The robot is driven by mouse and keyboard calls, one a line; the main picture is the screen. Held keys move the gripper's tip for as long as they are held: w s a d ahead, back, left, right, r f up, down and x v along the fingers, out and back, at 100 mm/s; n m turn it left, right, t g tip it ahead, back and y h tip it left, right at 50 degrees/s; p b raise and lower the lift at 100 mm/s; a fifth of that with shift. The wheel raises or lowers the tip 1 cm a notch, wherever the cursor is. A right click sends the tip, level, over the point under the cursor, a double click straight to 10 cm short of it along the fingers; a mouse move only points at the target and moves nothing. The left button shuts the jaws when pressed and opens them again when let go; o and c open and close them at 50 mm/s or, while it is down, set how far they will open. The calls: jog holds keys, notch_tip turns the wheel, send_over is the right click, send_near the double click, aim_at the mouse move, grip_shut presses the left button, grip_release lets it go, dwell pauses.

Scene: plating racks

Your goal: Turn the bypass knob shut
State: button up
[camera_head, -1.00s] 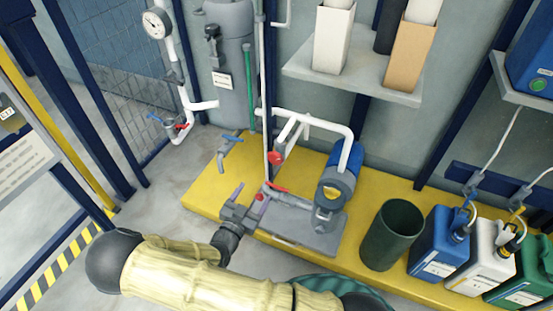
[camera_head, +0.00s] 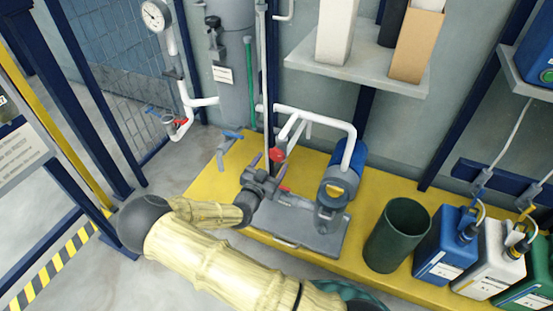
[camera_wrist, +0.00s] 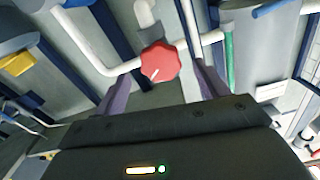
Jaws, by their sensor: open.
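The red bypass knob (camera_head: 277,154) sits on the white pipework above the yellow platform. In the wrist view the knob (camera_wrist: 160,62) is a round, lobed disc with a short white mark towards its lower left. My gripper (camera_head: 271,165) is just below and in front of the knob, its two purple fingers apart. In the wrist view the open gripper (camera_wrist: 164,74) has one finger to each side of the knob, with clear gaps and nothing held. I cannot tell how far the fingertips are from the knob in depth.
A blue pump (camera_head: 341,181) stands right of the knob on a grey base plate (camera_head: 310,229). A dark green bin (camera_head: 397,236) stands further right.

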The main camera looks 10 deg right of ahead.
aim_at(276, 157)
jog(key=shift+b+x, duration=0.6)
jog(key=shift+x, duration=1.8)
jog(key=c, duration=0.9)
jog(key=shift+d, duration=0.15)
jog(key=shift+c, duration=0.4)
